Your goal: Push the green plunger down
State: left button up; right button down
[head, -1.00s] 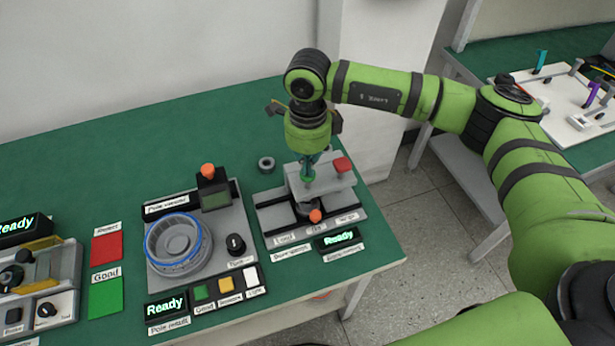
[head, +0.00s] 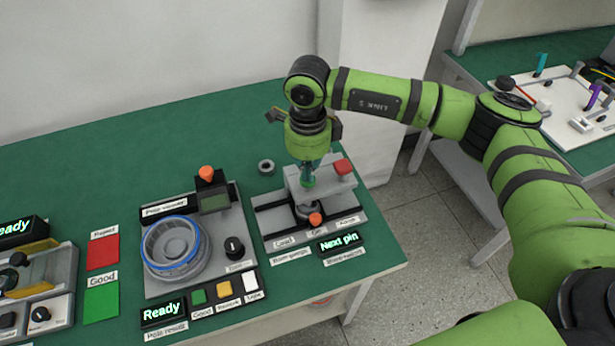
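The green plunger (head: 308,183) stands upright on the grey bore-gauge station at the right end of the near table. My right gripper (head: 309,174) points straight down over it, with its narrow fingers close together at or just above the plunger's top. The fingers look shut, but I cannot tell whether they touch the plunger. The station's display (head: 339,242) reads "Next pin". My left gripper is not in view.
A grey ring (head: 266,166) lies to the left. The pole-result station with a blue-rimmed ring (head: 171,246) stands further left. The back of the table is clear.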

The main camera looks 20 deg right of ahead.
jog(key=shift+r, duration=0.1)
notch_tip(320, 180, up, 8)
jog(key=p, duration=0.3)
jog(key=shift+p, duration=0.4)
dwell(0.7)
